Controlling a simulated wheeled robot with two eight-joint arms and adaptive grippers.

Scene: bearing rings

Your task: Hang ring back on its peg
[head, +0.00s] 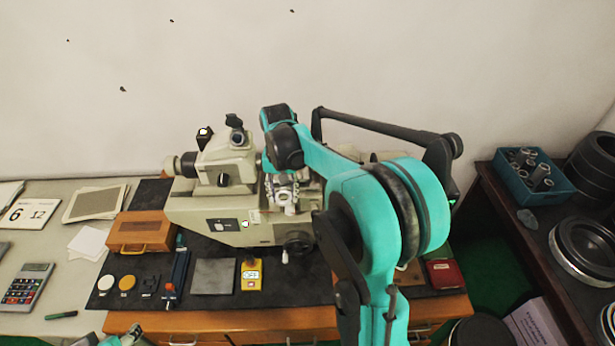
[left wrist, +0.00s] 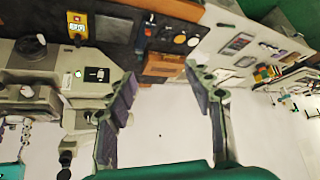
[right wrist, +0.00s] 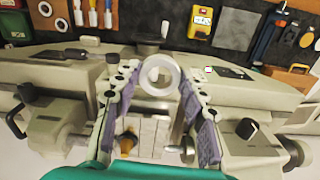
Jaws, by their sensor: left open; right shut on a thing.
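A pale metal ring (right wrist: 160,91) is held between the fingertips of my right gripper (right wrist: 153,80) in the right wrist view, with its hole facing the camera. My right gripper (head: 283,192) is over the middle of the beige measuring machine (head: 215,206) in the head view, partly hidden by my own arm. I cannot clearly make out a peg; metal parts of the machine (right wrist: 150,135) show between and below the right fingers. My left gripper (left wrist: 163,92) is open and empty in the left wrist view.
A dark mat (head: 215,255) holds a grey plate (head: 214,276), a yellow switch box (head: 251,275) and small parts. A wooden box (head: 142,231) stands left of the machine. A blue crate (head: 535,178) with metal sleeves and large dark rings (head: 585,245) are on the right-hand table.

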